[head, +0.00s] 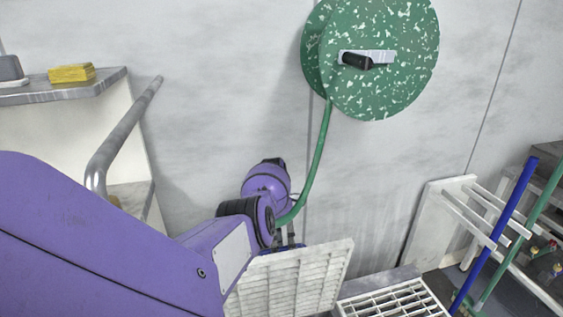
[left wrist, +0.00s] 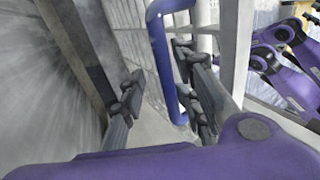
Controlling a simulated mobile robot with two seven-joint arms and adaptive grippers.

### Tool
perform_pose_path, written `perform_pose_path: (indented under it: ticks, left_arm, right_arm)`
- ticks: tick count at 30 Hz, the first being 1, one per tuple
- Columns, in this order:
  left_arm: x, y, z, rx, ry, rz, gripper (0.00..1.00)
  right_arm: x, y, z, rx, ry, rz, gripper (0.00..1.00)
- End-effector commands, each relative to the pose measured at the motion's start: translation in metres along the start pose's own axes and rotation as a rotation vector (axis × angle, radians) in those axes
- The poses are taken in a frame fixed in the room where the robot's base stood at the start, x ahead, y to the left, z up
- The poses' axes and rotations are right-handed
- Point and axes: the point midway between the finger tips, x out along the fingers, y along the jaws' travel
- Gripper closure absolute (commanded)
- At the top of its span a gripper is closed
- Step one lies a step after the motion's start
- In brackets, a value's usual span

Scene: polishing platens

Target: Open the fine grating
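A pale, finely slatted grating (head: 290,284), which looks like the fine grating, stands tilted up in the lower middle of the head view. A blue handle (head: 283,248) shows at its top edge, partly hidden by my arm. My left gripper (head: 287,238) is at that edge, its fingers mostly hidden in the head view. In the left wrist view my left gripper (left wrist: 162,95) has its two dark fingers spread apart. The bent blue handle (left wrist: 163,60) runs between them, with gaps visible. I cannot tell if either finger touches it. My right gripper is not clearly seen.
A coarser open-mesh grating (head: 397,302) lies flat to the right. A green speckled hose reel (head: 400,85) hangs on the wall, its green hose (head: 318,150) running down behind my left wrist. A shelf (head: 100,85) with a yellow block (head: 72,73) is left. A white rack (head: 425,235) stands right.

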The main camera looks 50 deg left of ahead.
Motion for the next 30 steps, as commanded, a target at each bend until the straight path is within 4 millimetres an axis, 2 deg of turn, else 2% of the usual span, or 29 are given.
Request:
perform_pose_path:
  ticks: [8,11,17,21,30]
  left_arm:
    - [-0.006,0.000,0.001,-0.001,-0.003,0.002,0.70]
    - [-0.018,0.000,0.001,-0.001,-0.003,0.003,0.70]
    - [-0.057,0.000,0.000,-0.001,-0.003,0.003,0.70]
    - [-0.068,-0.001,0.001,0.002,-0.002,0.001,0.70]
    - [-0.076,-0.002,-0.001,-0.001,-0.002,0.000,0.70]
  right_arm:
    - [-0.001,0.000,-0.004,-0.002,0.007,-0.001,0.60]
    - [-0.001,0.000,-0.003,-0.002,0.006,0.000,0.60]
    - [-0.001,0.001,-0.002,-0.002,0.004,0.000,0.60]
    - [-0.001,0.001,-0.002,-0.002,0.003,0.001,0.60]
    - [-0.001,0.001,-0.002,-0.002,0.002,0.001,0.60]
